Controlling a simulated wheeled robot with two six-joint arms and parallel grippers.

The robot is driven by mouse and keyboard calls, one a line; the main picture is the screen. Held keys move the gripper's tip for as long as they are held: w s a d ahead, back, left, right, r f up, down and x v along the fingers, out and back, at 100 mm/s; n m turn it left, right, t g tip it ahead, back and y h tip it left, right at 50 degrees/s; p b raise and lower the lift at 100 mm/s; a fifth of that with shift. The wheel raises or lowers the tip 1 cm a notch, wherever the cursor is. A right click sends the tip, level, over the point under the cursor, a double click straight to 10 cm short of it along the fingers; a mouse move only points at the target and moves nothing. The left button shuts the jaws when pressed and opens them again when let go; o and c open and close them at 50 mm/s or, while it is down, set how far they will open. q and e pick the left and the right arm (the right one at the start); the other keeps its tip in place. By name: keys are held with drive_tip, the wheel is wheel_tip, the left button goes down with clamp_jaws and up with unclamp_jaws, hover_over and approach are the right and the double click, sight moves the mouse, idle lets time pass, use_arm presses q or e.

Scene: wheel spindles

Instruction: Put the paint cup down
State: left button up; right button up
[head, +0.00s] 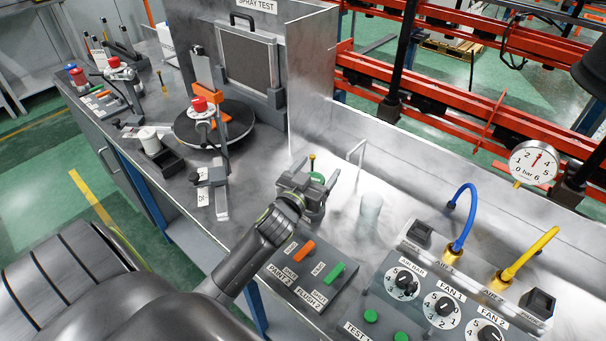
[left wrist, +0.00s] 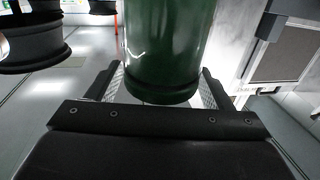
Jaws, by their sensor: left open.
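The paint cup looks to be the dark green cylinder between my left fingers; its green top (head: 317,177) shows in the head view. My left gripper (head: 310,186) is open around it above or at the steel bench. In the left wrist view the green cup (left wrist: 168,45) stands between the two fingers (left wrist: 162,86), with a narrow gap seen near the right finger. Its lower rim shows, but I cannot tell whether its base touches the bench. My right gripper is not in view.
A clear glass (head: 371,206) stands to the right of the gripper. A switch panel (head: 305,276) lies in front. A round turntable (head: 240,125) with a red-topped item (head: 199,104) is at the left, before the spray test panel (head: 247,60). Bench space behind the glass is clear.

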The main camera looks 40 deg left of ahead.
use_arm(q)
drive_tip(key=s+d+b, duration=0.1)
drive_tip(key=s+b, duration=0.1)
drive_tip(key=s, duration=1)
drive_tip(key=shift+d+b, duration=0.2)
drive_tip(key=shift+b, duration=0.15)
